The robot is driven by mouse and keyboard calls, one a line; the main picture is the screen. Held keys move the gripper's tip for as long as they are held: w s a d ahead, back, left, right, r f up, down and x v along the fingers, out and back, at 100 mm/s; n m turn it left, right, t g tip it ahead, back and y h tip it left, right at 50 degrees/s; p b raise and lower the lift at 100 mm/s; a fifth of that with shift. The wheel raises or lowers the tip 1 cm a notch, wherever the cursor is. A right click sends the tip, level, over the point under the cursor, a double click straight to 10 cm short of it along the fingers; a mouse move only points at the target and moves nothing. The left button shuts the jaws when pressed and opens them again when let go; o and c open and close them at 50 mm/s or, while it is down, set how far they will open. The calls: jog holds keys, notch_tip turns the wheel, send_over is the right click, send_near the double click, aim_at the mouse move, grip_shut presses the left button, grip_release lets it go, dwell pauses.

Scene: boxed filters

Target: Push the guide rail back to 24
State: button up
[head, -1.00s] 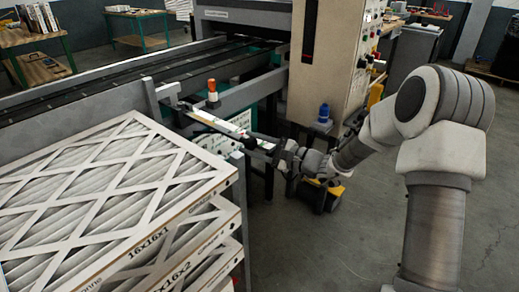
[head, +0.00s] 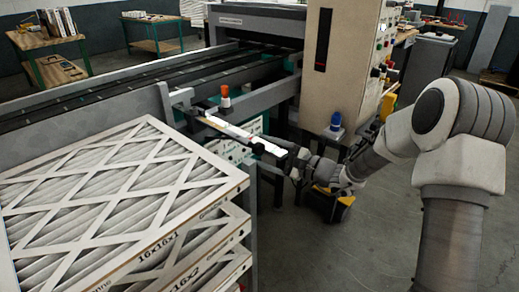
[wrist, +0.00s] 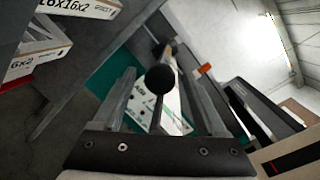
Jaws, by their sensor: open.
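My gripper (wrist: 158,74) is open, with one grey finger on each side of a black ball knob (wrist: 161,79) on a thin rod in the wrist view. The knob shows between the fingers; I cannot tell whether either touches it. The scale's numbers are too small to read.
Stacked boxed filters (head: 110,185) stand at the left front, close to the strip. A beige control cabinet (head: 342,60) and a blue-topped part (head: 336,121) stand near my arm. The floor at right is open.

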jog(key=p+v, duration=0.1)
jog(key=v, duration=1.5)
jog(key=shift+a, duration=0.1)
